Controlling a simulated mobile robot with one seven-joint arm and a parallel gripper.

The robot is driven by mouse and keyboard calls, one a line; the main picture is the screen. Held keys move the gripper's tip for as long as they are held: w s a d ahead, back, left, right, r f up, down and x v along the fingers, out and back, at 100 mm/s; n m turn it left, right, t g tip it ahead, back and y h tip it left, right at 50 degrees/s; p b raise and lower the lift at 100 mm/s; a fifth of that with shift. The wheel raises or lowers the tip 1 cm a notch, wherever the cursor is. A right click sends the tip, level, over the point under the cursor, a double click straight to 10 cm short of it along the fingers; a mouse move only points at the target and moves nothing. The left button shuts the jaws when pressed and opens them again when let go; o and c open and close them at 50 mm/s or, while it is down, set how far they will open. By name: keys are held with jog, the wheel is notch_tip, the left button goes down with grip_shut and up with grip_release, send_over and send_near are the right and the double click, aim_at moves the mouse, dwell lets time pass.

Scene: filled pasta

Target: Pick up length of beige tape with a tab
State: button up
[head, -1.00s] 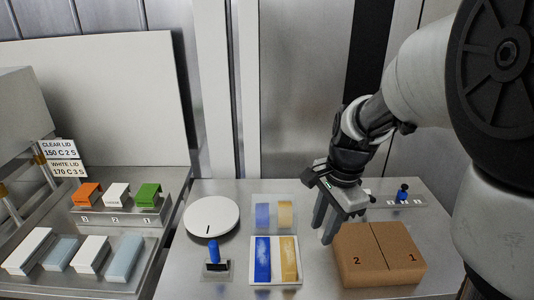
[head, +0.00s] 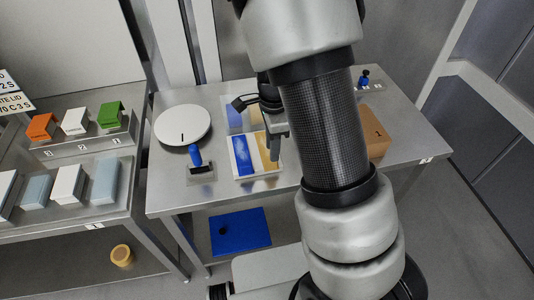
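Two pairs of blue and beige strips lie on the steel table. On the front white board (head: 253,177) are a blue strip (head: 242,155) and a yellowish-beige strip (head: 263,152). Behind it, a paler pair lies on a clear sheet, with a blue strip (head: 234,117) and a beige strip (head: 255,116) largely covered by my gripper. I cannot make out a tab on either beige strip. My gripper (head: 274,150) points down over the right edge of the strips. My arm hides part of it, so its opening and any contact are unclear.
A white round disc (head: 182,125) and a blue-handled tool (head: 197,158) are left of the strips. A brown box (head: 378,136) is partly behind my arm on the right. Small boxes fill the left bench. The table's front edge is close to the strips.

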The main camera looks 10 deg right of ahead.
jog(key=f, duration=0.8)
jog(key=shift+w+d, duration=0.1)
jog(key=shift+w, duration=0.25)
grip_shut()
